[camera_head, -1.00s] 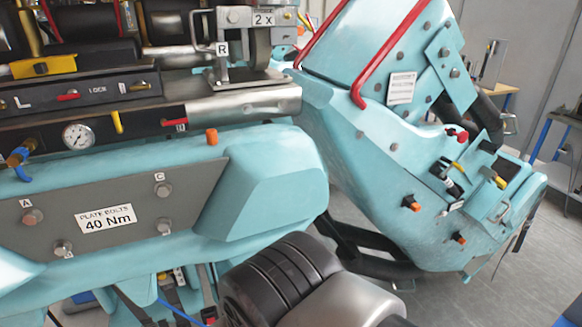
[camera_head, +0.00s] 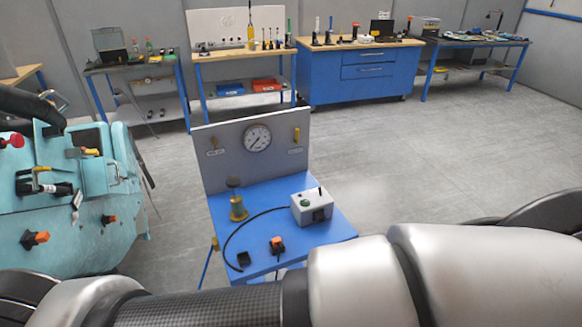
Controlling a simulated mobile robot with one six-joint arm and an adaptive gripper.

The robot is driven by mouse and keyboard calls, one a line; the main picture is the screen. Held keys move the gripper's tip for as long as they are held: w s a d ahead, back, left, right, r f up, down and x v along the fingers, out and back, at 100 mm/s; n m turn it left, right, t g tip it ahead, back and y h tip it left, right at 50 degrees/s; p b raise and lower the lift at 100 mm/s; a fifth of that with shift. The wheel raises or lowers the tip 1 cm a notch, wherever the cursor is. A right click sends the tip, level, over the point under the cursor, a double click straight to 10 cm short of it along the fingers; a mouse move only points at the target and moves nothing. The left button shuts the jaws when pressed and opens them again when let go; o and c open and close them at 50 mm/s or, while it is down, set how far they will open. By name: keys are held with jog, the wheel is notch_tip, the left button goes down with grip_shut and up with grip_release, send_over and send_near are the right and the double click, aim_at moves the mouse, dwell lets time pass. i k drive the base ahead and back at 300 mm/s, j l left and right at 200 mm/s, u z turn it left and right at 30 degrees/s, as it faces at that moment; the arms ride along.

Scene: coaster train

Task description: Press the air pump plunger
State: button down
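A small brass pump-like body (camera_head: 238,209) stands upright at the left of a blue stand top (camera_head: 322,236). A dark flat knob (camera_head: 233,182) sits above it on a thin stem, apart from the body; this looks like the plunger, raised. A round white gauge (camera_head: 257,138) is on the grey back panel (camera_head: 223,170). My gripper is not in view; my grey arm links cross the bottom and hide the stand's front lower part. Nothing of mine is seen touching the knob.
An orange-and-black part (camera_head: 277,245) lies in front. The turquoise train (camera_head: 70,215) is at left. Workbenches line the far wall; the grey floor (camera_head: 430,150) between is open.

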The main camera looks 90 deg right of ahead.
aim_at(232, 182)
jog(key=z, duration=2.35)
jog(key=i+j+z, duration=0.25)
jog(key=i+j, duration=0.35)
jog(key=j, duration=0.15)
jog(key=i+j, duration=0.35)
jog(key=j, duration=0.15)
